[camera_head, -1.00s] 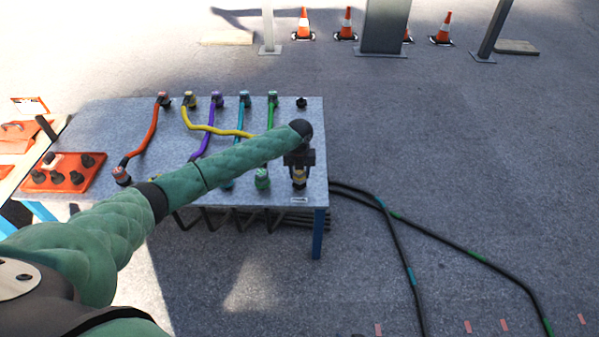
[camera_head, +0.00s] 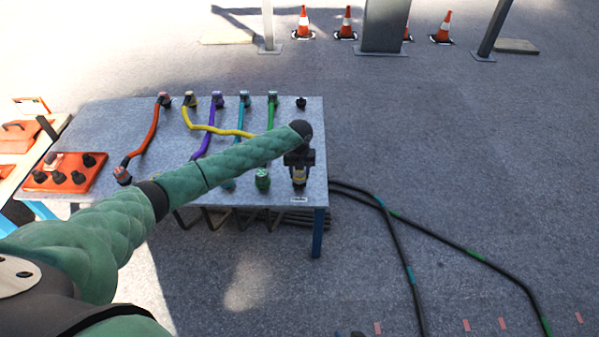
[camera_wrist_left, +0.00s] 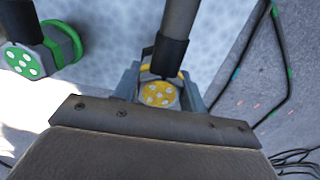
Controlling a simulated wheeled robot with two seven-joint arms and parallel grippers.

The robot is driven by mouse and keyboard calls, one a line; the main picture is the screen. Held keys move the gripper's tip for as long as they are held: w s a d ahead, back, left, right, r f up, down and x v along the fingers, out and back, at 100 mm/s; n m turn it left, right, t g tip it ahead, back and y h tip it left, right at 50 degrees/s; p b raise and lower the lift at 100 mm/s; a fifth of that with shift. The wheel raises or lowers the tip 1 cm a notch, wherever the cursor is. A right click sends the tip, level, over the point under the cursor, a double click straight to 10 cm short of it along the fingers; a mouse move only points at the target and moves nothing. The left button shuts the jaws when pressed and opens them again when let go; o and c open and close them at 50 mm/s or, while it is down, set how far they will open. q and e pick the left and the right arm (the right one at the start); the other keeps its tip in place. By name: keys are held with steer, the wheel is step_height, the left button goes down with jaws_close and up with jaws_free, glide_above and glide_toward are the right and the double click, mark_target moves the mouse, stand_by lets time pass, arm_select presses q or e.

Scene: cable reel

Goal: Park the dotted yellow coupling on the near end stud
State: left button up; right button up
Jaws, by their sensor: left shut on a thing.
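My left gripper (camera_head: 299,172) is shut on the dotted yellow coupling (camera_head: 299,178), at the near right corner of the grey table. In the left wrist view the coupling (camera_wrist_left: 158,94) shows a yellow face with white dots between the jaws, with a dark cylindrical part directly above it. The near end stud is hidden at the gripper, so I cannot tell whether the coupling is seated on it. The yellow cable (camera_head: 208,129) runs from the far row and passes out of sight under my left arm. My right gripper is not in view.
A green dotted coupling (camera_head: 262,180) stands just left of my gripper and shows in the left wrist view (camera_wrist_left: 24,61). A bare stud (camera_head: 301,102) stands at the far right corner. Orange, purple, teal and green cables cross the table (camera_head: 315,125). An orange plate (camera_head: 92,182) lies at left.

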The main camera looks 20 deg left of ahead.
arm_select(q)
steer(key=shift+f, duration=0.45)
arm_select(e)
steer(key=shift+f, duration=0.15)
arm_select(q)
steer(key=o, duration=1.2)
step_height(320, 180, up, 8)
steer(key=shift+f+b, duration=0.1)
steer(key=shift+b, duration=0.2)
arm_select(e)
step_height(320, 180, up, 2)
steer(key=shift+w+r, duration=0.1)
